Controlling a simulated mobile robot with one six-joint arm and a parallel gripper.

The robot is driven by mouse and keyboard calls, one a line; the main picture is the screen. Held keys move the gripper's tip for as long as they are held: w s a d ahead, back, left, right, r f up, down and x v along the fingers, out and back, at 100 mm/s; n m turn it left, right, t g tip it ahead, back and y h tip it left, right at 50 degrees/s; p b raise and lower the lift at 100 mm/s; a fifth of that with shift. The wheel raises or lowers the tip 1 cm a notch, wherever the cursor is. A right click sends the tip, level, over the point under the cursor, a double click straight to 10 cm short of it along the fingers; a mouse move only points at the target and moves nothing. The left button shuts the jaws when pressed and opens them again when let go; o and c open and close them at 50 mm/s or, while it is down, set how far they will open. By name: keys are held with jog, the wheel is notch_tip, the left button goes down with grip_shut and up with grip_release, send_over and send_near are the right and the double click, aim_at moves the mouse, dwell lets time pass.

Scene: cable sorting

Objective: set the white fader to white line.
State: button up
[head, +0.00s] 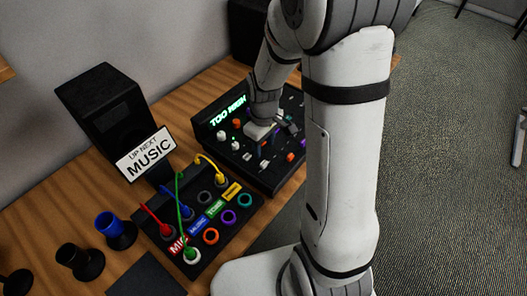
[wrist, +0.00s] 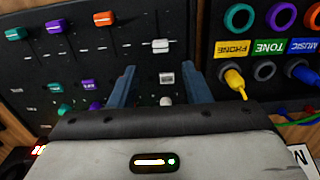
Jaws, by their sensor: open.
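The white fader (wrist: 160,45) is a small white cap on the dark mixer panel (wrist: 75,65), upper middle of the wrist view. Small pale marks lie along the fader tracks; I cannot tell which is the white line. My gripper (wrist: 158,70) is open, its two blue-grey fingers pointing at the panel. The white fader lies just beyond the fingertips, roughly between them sideways, and nothing is held. In the head view my gripper (head: 272,131) is over the mixer, partly hidden by my arm. A lit "TOO HIGH" display (head: 228,110) is on the mixer's back edge.
Orange (wrist: 103,18), purple (wrist: 56,26) and teal (wrist: 15,33) faders sit left of the white one. A patch panel (head: 258,194) with plugged cables and a "MUSIC" sign (head: 146,153) stand beside the mixer.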

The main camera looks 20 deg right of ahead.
aim_at(264, 162)
notch_tip(264, 162, down, 8)
jog(key=shift+r, duration=0.1)
dwell(0.4)
grip_shut()
dwell(0.3)
